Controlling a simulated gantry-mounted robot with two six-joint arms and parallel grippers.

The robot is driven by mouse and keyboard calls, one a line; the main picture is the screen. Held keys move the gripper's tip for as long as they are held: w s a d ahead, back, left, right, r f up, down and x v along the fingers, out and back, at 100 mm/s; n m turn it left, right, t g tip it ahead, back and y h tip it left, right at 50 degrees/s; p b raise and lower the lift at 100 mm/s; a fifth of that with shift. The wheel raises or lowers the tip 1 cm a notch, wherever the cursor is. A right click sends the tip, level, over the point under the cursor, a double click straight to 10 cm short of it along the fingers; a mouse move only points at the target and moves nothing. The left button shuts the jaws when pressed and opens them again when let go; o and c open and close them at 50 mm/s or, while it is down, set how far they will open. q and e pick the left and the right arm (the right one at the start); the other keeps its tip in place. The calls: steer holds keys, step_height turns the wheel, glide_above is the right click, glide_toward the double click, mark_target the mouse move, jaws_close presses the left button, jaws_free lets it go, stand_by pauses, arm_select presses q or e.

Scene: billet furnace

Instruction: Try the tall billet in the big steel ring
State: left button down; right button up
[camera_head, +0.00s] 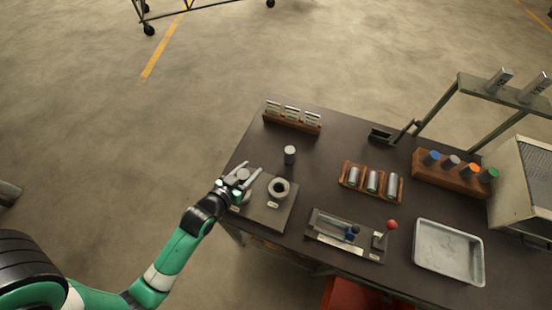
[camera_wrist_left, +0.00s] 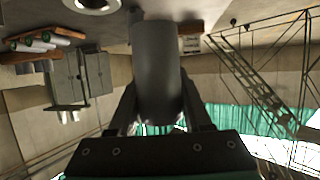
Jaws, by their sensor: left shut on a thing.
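My left gripper (camera_head: 250,176) is shut on a dark grey cylindrical billet (camera_wrist_left: 157,75), which fills the middle of the left wrist view between the two fingers. In the head view the gripper is over the left part of a grey board (camera_head: 266,217). A thick steel ring (camera_head: 278,188) with a dark hole sits on the board, just right of the gripper. Another round grey part on the board is mostly hidden under the gripper. I cannot tell whether the held billet touches it. Another grey cylinder (camera_head: 290,156) stands upright on the table behind the board. My right gripper is out of view.
A wooden rack (camera_head: 347,183) holds three silver cylinders. A lever fixture (camera_head: 346,238) stands in front, with an empty metal tray (camera_head: 448,252) to its right. A wooden block (camera_head: 436,177) holds several colour-topped cylinders. A card holder (camera_head: 292,122) stands at the back left.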

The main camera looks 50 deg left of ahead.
arm_select(q)
steer(key=shift+s+a+r+y, duration=0.1)
steer(key=shift+s+a+y, duration=0.1)
steer(key=shift+s+a, duration=0.25)
steer(key=shift+s+a+y, duration=0.2)
steer(key=shift+s+a, duration=0.05)
steer(key=shift+s, duration=0.4)
steer(key=shift+a+f, duration=0.2)
steer(key=shift+f, duration=0.05)
steer(key=shift+a+f+b, duration=0.1)
steer(key=shift+f+b, duration=0.5)
steer(key=shift+b, duration=0.05)
step_height(320, 180, down, 4)
steer(key=b, duration=0.3)
steer(key=shift+r+b, duration=0.2)
steer(key=shift+b, duration=0.2)
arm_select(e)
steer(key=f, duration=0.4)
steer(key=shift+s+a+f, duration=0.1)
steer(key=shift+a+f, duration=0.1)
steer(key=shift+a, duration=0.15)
arm_select(q)
steer(key=shift+f+b, duration=1.15)
steer(key=shift+f, duration=0.55)
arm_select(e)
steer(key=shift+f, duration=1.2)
arm_select(q)
steer(key=shift+c, duration=1.3)
jaws_free()
